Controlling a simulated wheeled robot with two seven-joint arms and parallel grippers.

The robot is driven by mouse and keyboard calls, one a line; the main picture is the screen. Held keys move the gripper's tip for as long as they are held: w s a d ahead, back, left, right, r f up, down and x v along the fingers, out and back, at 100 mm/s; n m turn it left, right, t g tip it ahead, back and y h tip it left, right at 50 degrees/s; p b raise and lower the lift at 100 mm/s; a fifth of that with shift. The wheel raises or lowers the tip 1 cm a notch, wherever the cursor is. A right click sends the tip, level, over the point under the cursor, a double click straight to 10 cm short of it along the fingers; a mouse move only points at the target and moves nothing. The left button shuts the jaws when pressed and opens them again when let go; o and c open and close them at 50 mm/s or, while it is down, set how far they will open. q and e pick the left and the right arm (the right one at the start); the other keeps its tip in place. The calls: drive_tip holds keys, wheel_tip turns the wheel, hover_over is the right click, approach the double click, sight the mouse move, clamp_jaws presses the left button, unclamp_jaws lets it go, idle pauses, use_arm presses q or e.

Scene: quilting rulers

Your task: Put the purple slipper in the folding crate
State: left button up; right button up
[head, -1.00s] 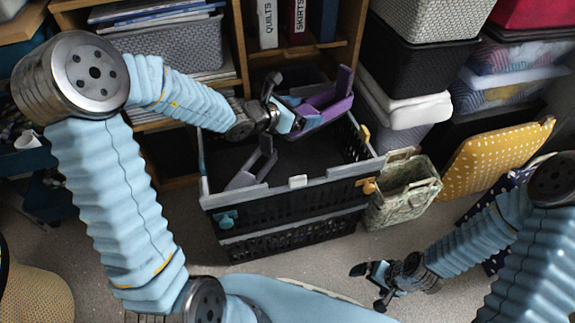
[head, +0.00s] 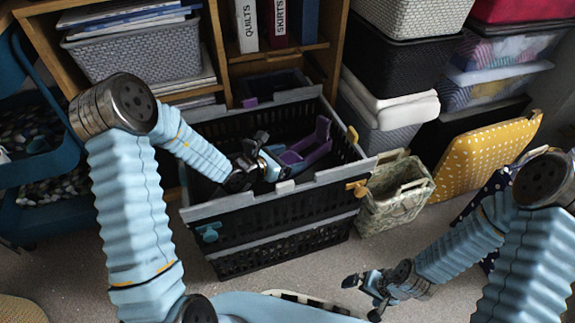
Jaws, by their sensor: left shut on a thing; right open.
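The purple slipper (head: 309,146) is in the head view, inside the opening of the folding crate, toward its right side. The folding crate (head: 262,217) is black with a grey rim and stands on the floor in the middle. My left gripper (head: 268,163) is shut on the slipper and reaches down within the crate's rim. Its fingers partly hide the slipper's near end, and I cannot tell whether the slipper touches the crate floor. My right gripper (head: 370,294) is open and empty, low over the floor right of the crate.
A patterned fabric bag (head: 396,200) stands close against the crate's right side. A yellow dotted board (head: 487,155) leans farther right. Wooden shelves (head: 336,62) and stacked bins (head: 402,65) stand behind.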

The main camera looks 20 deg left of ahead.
use_arm(q)
wheel_tip(320, 180, down, 2)
drive_tip(key=shift+f, duration=0.2)
drive_tip(key=shift+f+b, duration=0.6)
drive_tip(key=shift+b, duration=0.05)
drive_tip(key=o, duration=1)
drive_tip(key=shift+r, duration=0.25)
drive_tip(key=shift+r+p, duration=0.45)
drive_tip(key=shift+p, duration=0.25)
drive_tip(key=p+v, duration=0.1)
drive_tip(key=v, duration=0.6)
drive_tip(key=shift+s+a, duration=0.1)
drive_tip(key=shift+s, duration=0.1)
